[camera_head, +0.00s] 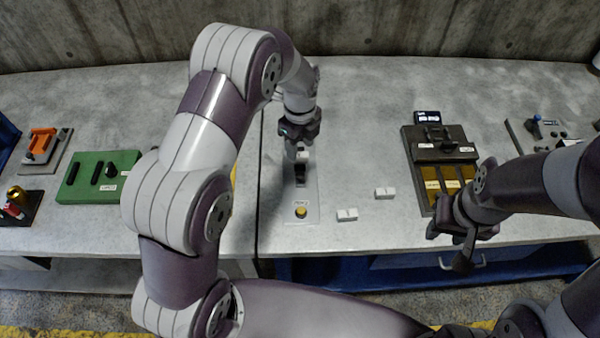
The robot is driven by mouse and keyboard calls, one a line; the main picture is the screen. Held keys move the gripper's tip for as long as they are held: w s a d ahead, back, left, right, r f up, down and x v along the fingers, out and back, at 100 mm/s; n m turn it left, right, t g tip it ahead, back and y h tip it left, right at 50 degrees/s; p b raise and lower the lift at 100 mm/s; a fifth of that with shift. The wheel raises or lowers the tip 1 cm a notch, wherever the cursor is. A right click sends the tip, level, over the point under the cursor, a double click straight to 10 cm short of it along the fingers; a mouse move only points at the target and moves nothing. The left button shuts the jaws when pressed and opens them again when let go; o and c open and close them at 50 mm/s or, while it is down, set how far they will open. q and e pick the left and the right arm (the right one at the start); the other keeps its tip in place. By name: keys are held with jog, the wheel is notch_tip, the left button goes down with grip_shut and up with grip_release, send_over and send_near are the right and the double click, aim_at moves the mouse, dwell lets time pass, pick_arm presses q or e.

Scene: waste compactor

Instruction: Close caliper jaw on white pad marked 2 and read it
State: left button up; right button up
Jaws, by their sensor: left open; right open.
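Two small white pads lie on the grey bench: one (347,214) nearer the front, another (385,193) a little behind it to the right. Their marks are too small to read. A light grey plate (313,211) carries a black upright part (300,174) and a yellow knob (301,212); I cannot tell whether this is the caliper. My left gripper (298,150) is open, pointing down over the back of this plate; its fingertips are partly hidden. My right gripper (463,254) is open at the bench's front edge, right of the pads.
A dark device (440,143) with a small lit display (428,117) and brass-coloured blocks (440,184) stands right of the pads. A green block (85,183) and an orange fixture (40,142) are at left. My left arm hides part of the bench.

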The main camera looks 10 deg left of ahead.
aim_at(300, 175)
pick_arm(q)
notch_tip(300, 175, down, 12)
jog(key=p, duration=0.3)
jog(key=shift+f+p, duration=0.15)
jog(key=shift+p, duration=0.2)
jog(key=shift+s, duration=0.1)
